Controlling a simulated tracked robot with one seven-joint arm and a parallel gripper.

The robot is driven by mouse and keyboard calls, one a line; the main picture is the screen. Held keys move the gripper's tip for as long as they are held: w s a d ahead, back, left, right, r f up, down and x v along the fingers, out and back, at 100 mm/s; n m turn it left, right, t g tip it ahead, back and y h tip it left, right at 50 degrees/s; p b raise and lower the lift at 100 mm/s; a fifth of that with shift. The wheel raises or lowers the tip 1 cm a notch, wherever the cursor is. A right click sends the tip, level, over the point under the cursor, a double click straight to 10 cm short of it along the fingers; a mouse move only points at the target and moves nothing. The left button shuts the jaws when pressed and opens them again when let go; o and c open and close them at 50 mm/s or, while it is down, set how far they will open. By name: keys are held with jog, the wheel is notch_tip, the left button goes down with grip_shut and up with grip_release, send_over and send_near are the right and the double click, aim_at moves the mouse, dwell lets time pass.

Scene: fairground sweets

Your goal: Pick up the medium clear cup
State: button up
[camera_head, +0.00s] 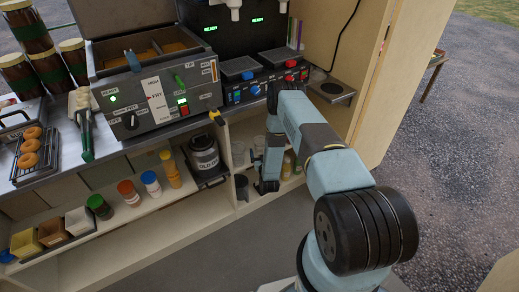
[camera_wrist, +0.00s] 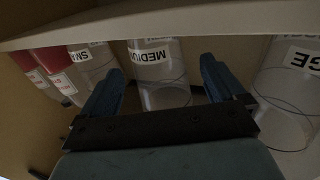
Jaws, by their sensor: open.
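The medium clear cup (camera_wrist: 163,92) shows in the wrist view, with a white label reading MEDIUM. It stands in a shelf compartment, beyond and between the two blue fingers of my gripper (camera_wrist: 160,88). The gripper is open, and I see nothing held in it. The fingers appear apart from the cup, but exact depth is hard to tell. The cup's lower part is partly hidden by my gripper's dark palm. In the head view my arm reaches into the lower shelf, and my fingertips cannot be made out clearly there.
A clear cup labelled SMALL (camera_wrist: 93,62) stands left of the medium cup, with red-and-white containers (camera_wrist: 50,78) further left. A clear cup labelled LARGE (camera_wrist: 288,100) stands at the right. A pale board edge (camera_wrist: 200,22) runs overhead. A dark pot (camera_head: 204,155) stands left of my arm.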

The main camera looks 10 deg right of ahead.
aim_at(261, 152)
jog(key=shift+w+d, duration=0.15)
jog(key=shift+w, duration=1.4)
jog(key=c, duration=1)
jog(key=shift+r, duration=0.1)
jog(key=shift+c, duration=0.2)
